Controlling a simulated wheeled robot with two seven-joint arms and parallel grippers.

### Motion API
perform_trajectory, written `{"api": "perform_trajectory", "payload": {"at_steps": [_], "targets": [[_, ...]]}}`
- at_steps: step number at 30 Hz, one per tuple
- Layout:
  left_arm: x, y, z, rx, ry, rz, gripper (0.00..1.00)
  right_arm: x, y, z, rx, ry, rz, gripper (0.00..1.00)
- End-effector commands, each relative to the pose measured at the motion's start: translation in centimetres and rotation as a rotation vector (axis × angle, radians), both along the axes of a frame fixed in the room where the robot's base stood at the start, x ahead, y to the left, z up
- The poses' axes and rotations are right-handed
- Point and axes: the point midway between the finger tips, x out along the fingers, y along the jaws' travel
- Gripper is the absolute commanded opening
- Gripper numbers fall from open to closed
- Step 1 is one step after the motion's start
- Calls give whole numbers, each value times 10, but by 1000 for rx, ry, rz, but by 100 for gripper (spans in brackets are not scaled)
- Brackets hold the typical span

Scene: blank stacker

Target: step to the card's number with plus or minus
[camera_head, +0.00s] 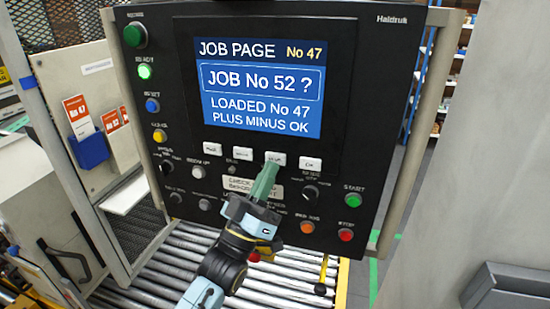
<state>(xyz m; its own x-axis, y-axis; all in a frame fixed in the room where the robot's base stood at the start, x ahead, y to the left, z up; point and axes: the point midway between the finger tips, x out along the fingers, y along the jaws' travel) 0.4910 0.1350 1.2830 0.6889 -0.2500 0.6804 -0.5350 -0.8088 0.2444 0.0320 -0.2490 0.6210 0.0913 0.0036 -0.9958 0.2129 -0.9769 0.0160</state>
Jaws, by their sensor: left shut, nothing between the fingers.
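The control panel (365,150) carries a screen (262,85) reading JOB PAGE No 47, JOB No 52 ?, LOADED No 47, PLUS MINUS OK. Under it is a row of white buttons: a first (211,148), a second (242,153), a third (275,159) and a last (311,163). Their labels are too small to read surely. My left gripper (268,173) is shut and empty, its green fingertips at the lower edge of the third button; whether they touch it I cannot tell. It partly hides a pale label plate (238,184).
Left of the screen are several round coloured buttons, including a lit green one (145,71). A green start button (353,200) and red button (345,235) sit lower right. A blue holder (92,151) with orange-white cards hangs at left. Rollers (160,271) lie below.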

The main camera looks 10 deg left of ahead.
Motion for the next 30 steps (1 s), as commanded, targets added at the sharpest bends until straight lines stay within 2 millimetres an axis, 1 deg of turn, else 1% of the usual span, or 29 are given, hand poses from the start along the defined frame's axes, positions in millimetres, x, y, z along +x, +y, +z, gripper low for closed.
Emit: {"api": "perform_trajectory", "payload": {"at_steps": [5, 18, 22, 30], "targets": [[-4, 0, 0, 1, 1, 0, 0, 0, 0, 3, 0, 0, 0, 99], [-46, 2, 1, 0, -1, -1, 0, 0, 0, 20, 0, 0, 0, 99], [-50, 2, 0, 1, 1, 0, 0, 0, 0, 21, 0, 0, 0, 99], [-50, 2, 0, 0, 0, 0, 0, 0, 0, 20, 0, 0, 0, 99]]}}
